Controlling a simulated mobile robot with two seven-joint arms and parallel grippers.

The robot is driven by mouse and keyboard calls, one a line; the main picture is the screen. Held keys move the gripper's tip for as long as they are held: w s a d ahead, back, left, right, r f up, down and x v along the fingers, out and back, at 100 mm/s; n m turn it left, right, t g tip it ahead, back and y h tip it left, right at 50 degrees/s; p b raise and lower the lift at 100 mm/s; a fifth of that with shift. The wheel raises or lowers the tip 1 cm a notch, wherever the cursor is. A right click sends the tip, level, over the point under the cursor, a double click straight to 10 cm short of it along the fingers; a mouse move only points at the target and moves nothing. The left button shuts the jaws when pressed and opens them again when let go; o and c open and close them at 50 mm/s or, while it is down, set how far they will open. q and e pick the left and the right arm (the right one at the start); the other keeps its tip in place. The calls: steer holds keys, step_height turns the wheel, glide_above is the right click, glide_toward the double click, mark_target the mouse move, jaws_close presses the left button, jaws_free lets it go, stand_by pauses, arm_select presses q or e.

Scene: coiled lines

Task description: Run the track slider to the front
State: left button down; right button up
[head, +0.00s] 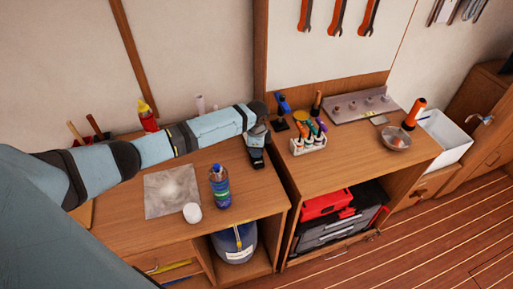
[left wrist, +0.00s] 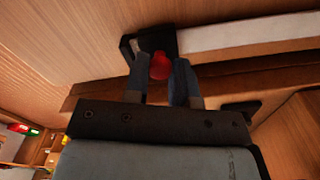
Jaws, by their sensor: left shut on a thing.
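My left gripper (head: 257,160) is at the right edge of the left bench top, pointing down. In the left wrist view its two fingers (left wrist: 160,80) are closed around a red knob, the visible part of the track slider (left wrist: 159,65). A black block (left wrist: 150,42) shows just beyond the fingertips, next to the red knob. In the head view the gripper hides the slider. The track itself cannot be made out clearly. My right gripper is not in view.
On the right bench, a rack of colored tubes (head: 308,138), a glass bowl (head: 396,138) and an orange torch (head: 415,113) stand.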

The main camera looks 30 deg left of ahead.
arm_select(q)
steer(key=c, duration=0.9)
jaws_free()
steer(key=shift+c, duration=0.2)
step_height(320, 180, up, 14)
steer(key=b, duration=0.1)
steer(key=shift+f, duration=0.1)
